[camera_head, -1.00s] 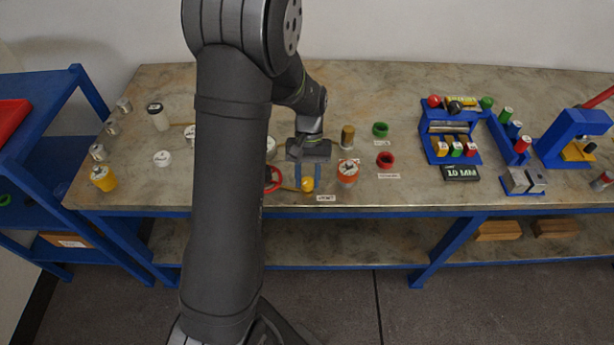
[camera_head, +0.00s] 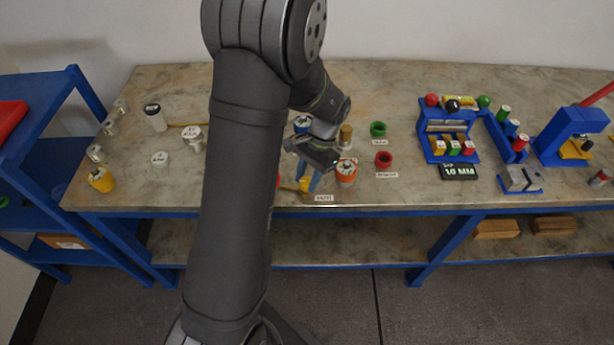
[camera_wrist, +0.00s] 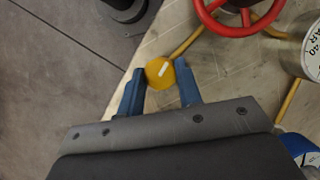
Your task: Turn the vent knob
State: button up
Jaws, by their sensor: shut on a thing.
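The vent knob (camera_wrist: 159,72) is a small yellow round knob with a white mark on its top in the wrist view. It also shows in the head view (camera_head: 305,185), low on the bench near the front edge, partly covered by my gripper. My gripper (camera_wrist: 160,70) has blue fingers, one on each side of the knob, and is shut on it. In the head view my gripper (camera_head: 307,181) sits turned at an angle over the knob. The white mark points toward the upper right in the wrist view.
A red handwheel (camera_wrist: 240,18) and yellow pipe stand close by, with a metal vessel (camera_wrist: 312,50) at the right. The bench's front edge is near.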

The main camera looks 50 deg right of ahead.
dwell(0.5)
jog(key=o, duration=1)
jog(key=v, duration=1.7)
jog(key=shift+d+r, duration=0.15)
jog(key=shift+r, duration=0.05)
jog(key=shift+f, duration=0.1)
jog(key=x, duration=1.7)
jog(key=shift+f, duration=0.1)
